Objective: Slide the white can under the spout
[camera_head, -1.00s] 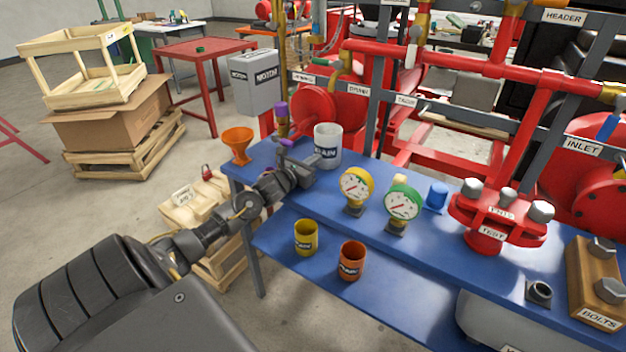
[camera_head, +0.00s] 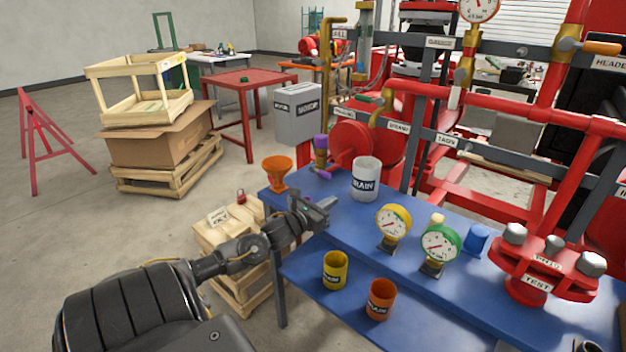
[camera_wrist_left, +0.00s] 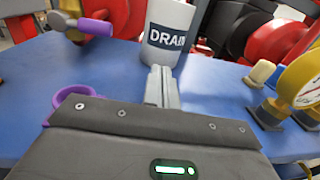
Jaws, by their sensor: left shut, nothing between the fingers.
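The white can (camera_head: 365,180), labelled DRAIN, stands upright on the blue bench. It also shows in the left wrist view (camera_wrist_left: 170,30), past the fingertips. My left gripper (camera_head: 326,204) is shut and empty, low over the bench's front edge, to the left of and nearer than the can. In the left wrist view its closed fingers (camera_wrist_left: 163,84) point at the can's lower front; I cannot tell whether they touch. A brass fitting with purple handles (camera_head: 321,155) stands left of the can; I cannot tell if it is the spout. My right gripper is not in view.
An orange funnel (camera_head: 278,174) stands at the bench's left end. A yellow gauge (camera_head: 393,221) and a green gauge (camera_head: 439,243) stand right of the can. Yellow (camera_head: 335,270) and orange (camera_head: 380,299) cups sit on the lower shelf. A purple ring (camera_wrist_left: 66,97) lies beside my gripper.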

